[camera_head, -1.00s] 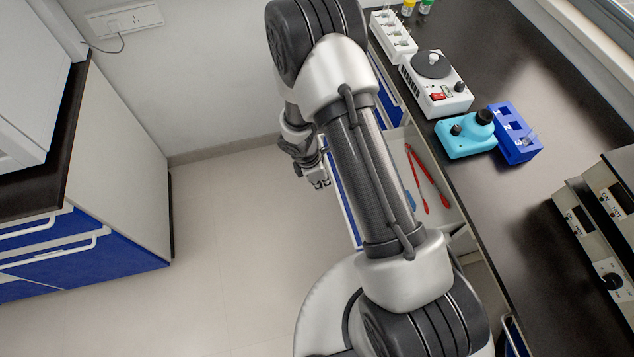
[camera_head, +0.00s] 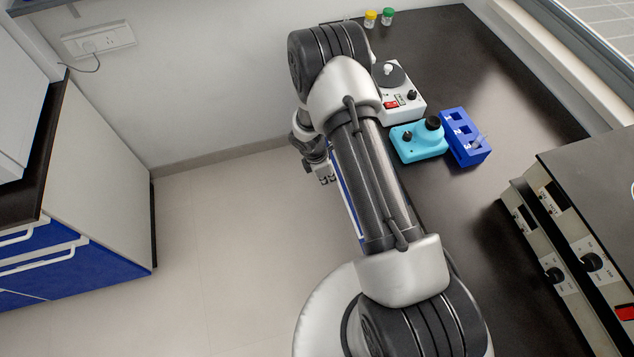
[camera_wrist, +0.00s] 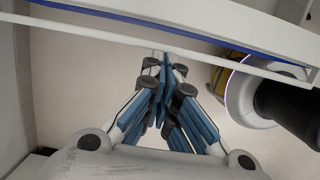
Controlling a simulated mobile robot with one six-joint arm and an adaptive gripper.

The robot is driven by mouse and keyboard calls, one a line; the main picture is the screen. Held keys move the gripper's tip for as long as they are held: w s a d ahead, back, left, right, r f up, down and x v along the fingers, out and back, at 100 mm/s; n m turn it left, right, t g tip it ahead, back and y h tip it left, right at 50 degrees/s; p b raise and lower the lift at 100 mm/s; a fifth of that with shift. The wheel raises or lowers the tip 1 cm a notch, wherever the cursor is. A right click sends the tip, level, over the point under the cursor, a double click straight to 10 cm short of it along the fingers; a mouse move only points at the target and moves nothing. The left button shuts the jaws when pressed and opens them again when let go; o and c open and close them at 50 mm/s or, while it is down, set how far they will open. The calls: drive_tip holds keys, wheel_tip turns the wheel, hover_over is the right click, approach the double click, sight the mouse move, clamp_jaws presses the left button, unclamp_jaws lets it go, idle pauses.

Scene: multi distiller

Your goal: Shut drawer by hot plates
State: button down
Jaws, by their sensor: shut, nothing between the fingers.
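The drawer's blue front with a pale edge (camera_head: 347,200) shows left of my arm in the head view, standing out from the black counter. My arm hides the inside of the drawer and the gap to the counter. My gripper (camera_head: 326,179) is at the left side of the drawer front. In the wrist view its blue-padded fingers (camera_wrist: 166,62) are shut and empty. Their tips are close to a white bar (camera_wrist: 205,53) that looks like the drawer handle; contact is unclear. Grey units with dials (camera_head: 560,250), perhaps the hot plates, stand on the counter at right.
On the counter (camera_head: 470,215) are a white device with a dark round top (camera_head: 405,102), a turquoise device (camera_head: 417,142) and a blue numbered rack (camera_head: 466,138). A blue-fronted cabinet (camera_head: 80,265) stands at left. The pale floor (camera_head: 240,230) between is clear.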

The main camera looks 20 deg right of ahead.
drive_tip(key=d+p, duration=0.1)
drive_tip(key=d, duration=1.5)
drive_tip(key=shift+w+d+f+p, duration=0.15)
drive_tip(key=shift+w+d+p, duration=0.05)
drive_tip(key=shift+d+p, duration=0.15)
drive_tip(key=a+r+p, duration=0.2)
drive_tip(key=a+r, duration=0.4)
drive_tip(key=r, duration=0.3)
drive_tip(key=shift+a+r+p, duration=0.3)
drive_tip(key=shift+a+p, duration=0.05)
